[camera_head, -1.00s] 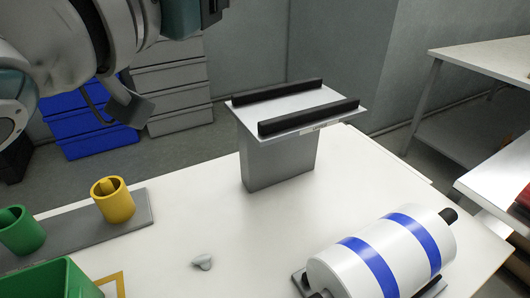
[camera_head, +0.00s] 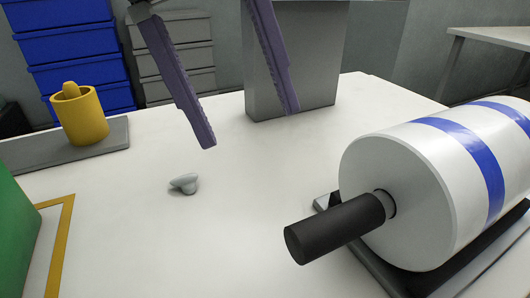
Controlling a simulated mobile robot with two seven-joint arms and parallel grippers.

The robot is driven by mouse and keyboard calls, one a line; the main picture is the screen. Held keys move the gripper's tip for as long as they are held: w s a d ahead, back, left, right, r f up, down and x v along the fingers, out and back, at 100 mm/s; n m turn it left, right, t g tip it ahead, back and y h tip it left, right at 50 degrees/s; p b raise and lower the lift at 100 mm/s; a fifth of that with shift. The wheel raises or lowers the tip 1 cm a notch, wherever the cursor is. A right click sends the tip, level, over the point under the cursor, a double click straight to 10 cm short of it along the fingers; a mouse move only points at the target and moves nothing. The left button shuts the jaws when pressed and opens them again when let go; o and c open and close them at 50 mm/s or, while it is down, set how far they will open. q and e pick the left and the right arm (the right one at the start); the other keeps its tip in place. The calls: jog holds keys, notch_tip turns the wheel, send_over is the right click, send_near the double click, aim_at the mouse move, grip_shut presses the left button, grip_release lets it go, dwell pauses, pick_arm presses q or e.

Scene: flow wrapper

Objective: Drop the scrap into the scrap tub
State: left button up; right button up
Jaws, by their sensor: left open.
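The scrap (camera_head: 185,184), a small light-grey lump, lies on the white table. My left gripper (camera_head: 250,129) is above and to the right of it, with its two purple fingers spread wide and nothing between them. It is apart from the scrap. A green container (camera_head: 14,245) is cut off at the left edge and its inside is hidden; I cannot tell for sure that it is the scrap tub. My right gripper is not in view.
A yellow cup (camera_head: 80,118) stands on a grey strip (camera_head: 112,137) at the back left. A white roll with blue bands (camera_head: 405,195) and a black shaft (camera_head: 335,228) fills the right. A grey pedestal (camera_head: 315,60) stands behind the gripper. A yellow outline (camera_head: 57,240) marks the table.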

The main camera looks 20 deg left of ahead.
aim_at(184, 180)
pick_arm(q)
jog(key=w+a+f+n+y+b, duration=0.1)
jog(key=a+f+n+y+b, duration=0.2)
jog(key=a, duration=0.6)
jog(key=shift+y, duration=0.7)
notch_tip(184, 180, down, 8)
jog(key=shift+d+f+b, duration=0.1)
jog(key=shift+b, duration=0.7)
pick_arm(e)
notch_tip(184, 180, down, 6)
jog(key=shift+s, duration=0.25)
pick_arm(q)
jog(key=shift+c, duration=0.2)
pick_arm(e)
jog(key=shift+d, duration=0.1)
pick_arm(q)
grip_shut()
